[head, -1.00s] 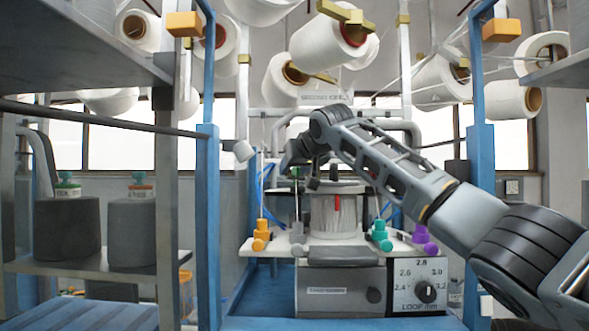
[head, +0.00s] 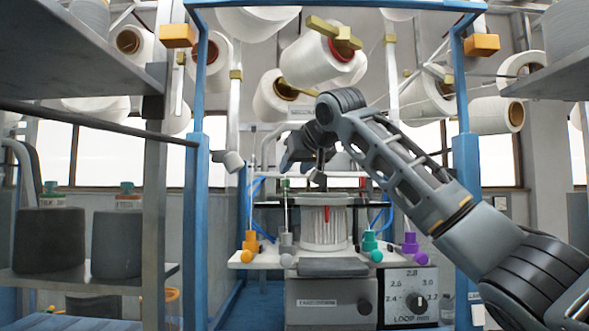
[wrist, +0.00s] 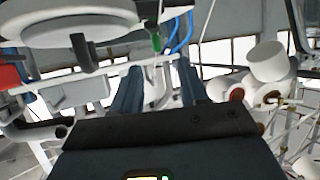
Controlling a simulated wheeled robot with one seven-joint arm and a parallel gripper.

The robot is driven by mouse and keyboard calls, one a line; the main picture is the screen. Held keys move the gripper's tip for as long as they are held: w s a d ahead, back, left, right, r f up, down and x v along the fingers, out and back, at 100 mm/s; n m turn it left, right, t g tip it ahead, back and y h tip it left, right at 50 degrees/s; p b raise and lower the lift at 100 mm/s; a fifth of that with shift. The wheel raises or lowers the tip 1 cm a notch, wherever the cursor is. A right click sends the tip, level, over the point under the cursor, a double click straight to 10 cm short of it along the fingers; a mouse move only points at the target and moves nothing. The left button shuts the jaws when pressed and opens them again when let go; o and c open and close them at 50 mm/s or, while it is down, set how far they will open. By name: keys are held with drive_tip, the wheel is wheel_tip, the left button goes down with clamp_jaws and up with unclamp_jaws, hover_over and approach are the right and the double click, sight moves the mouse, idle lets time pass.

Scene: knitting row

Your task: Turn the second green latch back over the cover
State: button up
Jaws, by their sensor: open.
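The white ribbed drum (head: 325,228) with its round cover on top (head: 326,198) stands on the machine in the head view, a red mark on its front. A small green piece (head: 285,184), which looks like a latch, shows just left of the drum top. A green piece (wrist: 156,42) also shows in the wrist view beside a white round part with a dark knob. I cannot tell which latch is the second one. My gripper (head: 318,174) is above the drum top, apart from it. In the wrist view my gripper (wrist: 160,80) has its two dark fingers apart with nothing held between them.
Orange (head: 250,241), grey, teal (head: 370,242) and purple (head: 410,242) pegs stand along the white shelf. A loop dial (head: 418,300) is at front right. Blue posts (head: 196,200) flank the machine. Yarn cones (head: 330,55) hang above; shelves stand on the left.

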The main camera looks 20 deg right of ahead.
sight(286, 189)
drive_tip(key=shift+a+f+b, duration=0.15)
drive_tip(key=shift+a+b, duration=0.05)
drive_tip(key=shift+b, duration=0.8)
drive_tip(key=shift+c, duration=0.4)
drive_tip(key=shift+d+p+x, duration=0.15)
drive_tip(key=shift+p+x, duration=0.3)
drive_tip(key=shift+x, duration=1.45)
drive_tip(key=shift+d+p+x, duration=0.15)
drive_tip(key=shift+p+x, duration=0.3)
drive_tip(key=shift+x, duration=1.5)
drive_tip(key=shift+c, duration=0.4)
clamp_jaws()
